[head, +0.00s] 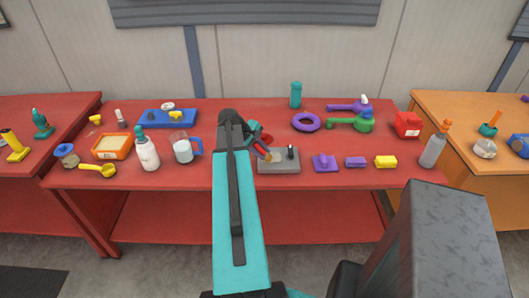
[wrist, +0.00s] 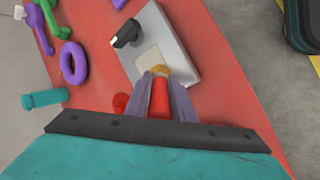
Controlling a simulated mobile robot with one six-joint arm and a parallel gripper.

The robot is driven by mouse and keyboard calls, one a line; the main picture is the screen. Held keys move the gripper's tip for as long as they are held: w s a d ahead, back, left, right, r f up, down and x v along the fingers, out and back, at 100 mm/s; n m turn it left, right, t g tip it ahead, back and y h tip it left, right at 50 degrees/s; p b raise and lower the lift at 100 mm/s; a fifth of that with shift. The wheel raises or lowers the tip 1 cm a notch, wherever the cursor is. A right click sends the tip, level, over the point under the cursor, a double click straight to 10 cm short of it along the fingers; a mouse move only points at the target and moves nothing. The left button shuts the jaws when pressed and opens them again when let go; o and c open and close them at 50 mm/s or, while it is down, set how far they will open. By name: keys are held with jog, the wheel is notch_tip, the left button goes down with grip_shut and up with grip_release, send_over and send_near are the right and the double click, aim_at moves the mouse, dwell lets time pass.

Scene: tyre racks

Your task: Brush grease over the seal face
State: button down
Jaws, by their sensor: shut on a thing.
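My gripper (wrist: 162,82) is shut on a brush (wrist: 159,98) with a red handle and tan-orange bristles. In the wrist view the bristle tip overlaps the near edge of a pale square patch (wrist: 148,59), which looks like the seal face. I cannot tell whether they touch. The patch is on a grey block (wrist: 183,40) with a black upright knob (wrist: 127,33). In the head view the block (head: 292,166) lies on the red table, right of my arm. My gripper (head: 262,150) is partly hidden there by my arm.
An orange tub (head: 113,154) with pale contents stands at the left on the red table (head: 220,177). A white bottle (head: 148,156) and mug (head: 183,151) stand left of my arm. A purple block (head: 325,162) sits right of the grey block. A red round thing (wrist: 121,103) lies near the brush.

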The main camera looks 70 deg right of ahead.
jog(key=shift+w+a, duration=0.25)
jog(key=shift+w, duration=0.3)
jog(key=shift+f, duration=0.1)
jog(key=shift+s, duration=0.1)
jog(key=shift+s+d, duration=0.25)
jog(key=shift+s, duration=0.3)
jog(key=shift+s+d, duration=0.2)
jog(key=shift+s, duration=0.3)
jog(key=shift+w, duration=0.1)
jog(key=shift+w+a, duration=0.25)
jog(key=shift+w, duration=0.3)
jog(key=shift+w+a, duration=0.2)
jog(key=shift+w, duration=0.3)
jog(key=shift+s+d+p, duration=0.15)
jog(key=shift+s+d, duration=0.1)
jog(key=shift+s, duration=0.35)
jog(key=shift+s+d+p, duration=0.15)
jog(key=shift+s+d, duration=0.05)
jog(key=shift+s, duration=0.35)
